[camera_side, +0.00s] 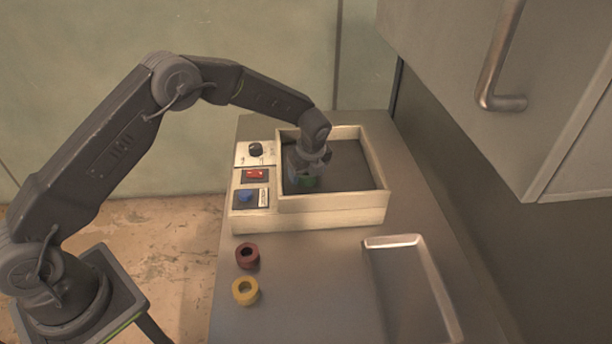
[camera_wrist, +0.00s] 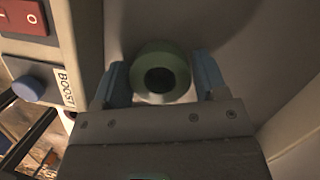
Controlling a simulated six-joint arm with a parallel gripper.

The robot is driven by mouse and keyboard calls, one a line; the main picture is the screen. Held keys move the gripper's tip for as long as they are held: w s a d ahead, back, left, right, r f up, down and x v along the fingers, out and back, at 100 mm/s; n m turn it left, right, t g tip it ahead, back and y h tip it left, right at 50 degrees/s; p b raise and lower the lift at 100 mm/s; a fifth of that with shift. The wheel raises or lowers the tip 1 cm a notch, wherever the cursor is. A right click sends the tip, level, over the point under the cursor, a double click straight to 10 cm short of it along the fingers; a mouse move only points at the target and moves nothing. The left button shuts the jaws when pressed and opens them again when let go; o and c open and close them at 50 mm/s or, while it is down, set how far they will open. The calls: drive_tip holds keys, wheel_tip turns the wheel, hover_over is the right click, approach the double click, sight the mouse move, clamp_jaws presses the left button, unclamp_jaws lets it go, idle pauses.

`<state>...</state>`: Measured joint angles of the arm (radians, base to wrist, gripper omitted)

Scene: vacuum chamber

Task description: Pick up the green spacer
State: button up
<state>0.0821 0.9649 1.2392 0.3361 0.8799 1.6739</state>
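The green spacer (camera_side: 308,182) is a short ring inside the dark-floored chamber of the cream box (camera_side: 333,218) in the side view. In the wrist view the green spacer (camera_wrist: 161,75) shows end-on with its dark hole, between the two blue fingers of my gripper (camera_wrist: 161,82). My gripper (camera_side: 301,180) points down inside the chamber. The fingers stand on either side of the spacer, with a narrow gap showing on each side, so the gripper is open around it.
The box's left panel has a black knob (camera_side: 255,149), a red switch (camera_side: 255,174) and a blue button (camera_side: 246,196). The box walls surround my gripper. A dark red ring (camera_side: 247,256) and a yellow ring (camera_side: 245,291) lie on the metal table in front. A metal tray (camera_side: 455,322) is at the right.

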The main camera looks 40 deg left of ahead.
drive_tip(key=c, duration=0.6)
drive_tip(key=shift+r, duration=0.1)
